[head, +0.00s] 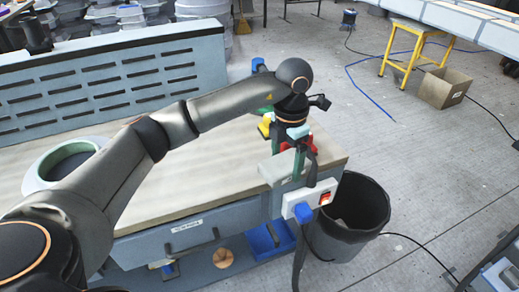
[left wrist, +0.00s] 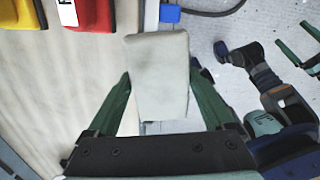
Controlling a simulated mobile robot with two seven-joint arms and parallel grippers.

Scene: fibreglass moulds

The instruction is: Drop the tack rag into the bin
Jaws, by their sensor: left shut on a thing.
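The tack rag (left wrist: 158,75), a pale beige, block-like piece, is between the green fingers of my left gripper (left wrist: 158,92). My left gripper (head: 289,160) is shut on it at the bench's right corner in the head view, where the rag (head: 281,170) shows as a pale patch partly behind the fingers. The bin (head: 362,207) is dark, round and open-topped, on the floor just right of that corner. The gripper is left of the bin's opening. What looks like my right gripper (left wrist: 289,36) shows at the right of the left wrist view, its green fingers apart and empty.
The wooden bench top (head: 200,185) holds a pale round mould (head: 66,160) and, by the gripper, yellow and red containers (head: 265,129). Cables lie on the floor.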

